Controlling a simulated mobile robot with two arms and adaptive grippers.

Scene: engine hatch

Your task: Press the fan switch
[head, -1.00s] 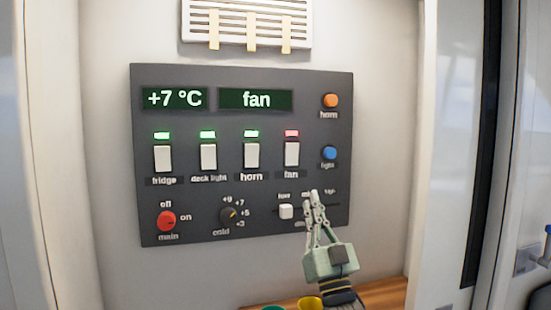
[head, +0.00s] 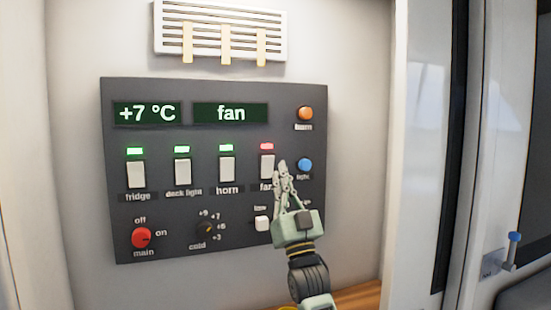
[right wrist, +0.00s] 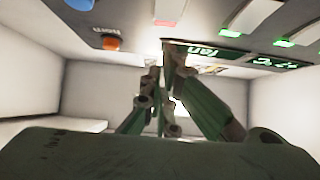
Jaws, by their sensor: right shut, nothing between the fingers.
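The fan switch (head: 267,166) is a white rocker on the dark control panel (head: 240,262), with a red light (head: 266,146) above it. A display (head: 231,113) at the top reads "fan". My right gripper (head: 279,168) is shut and empty, its fingertips at the lower right edge of the fan switch. I cannot tell whether they touch it. The fingers partly cover the fan label. In the right wrist view the shut fingers (right wrist: 165,60) point toward the panel, and the red light (right wrist: 168,22) shows near them. My left gripper is not in view.
Rockers for horn (head: 227,170), deck light (head: 182,173) and fridge (head: 136,174) stand to the left with green lights. A blue button (head: 306,165) and an orange button (head: 305,114) are to the right. A red main knob (head: 141,238), a cold dial (head: 206,229) and a white slider (head: 262,223) sit below.

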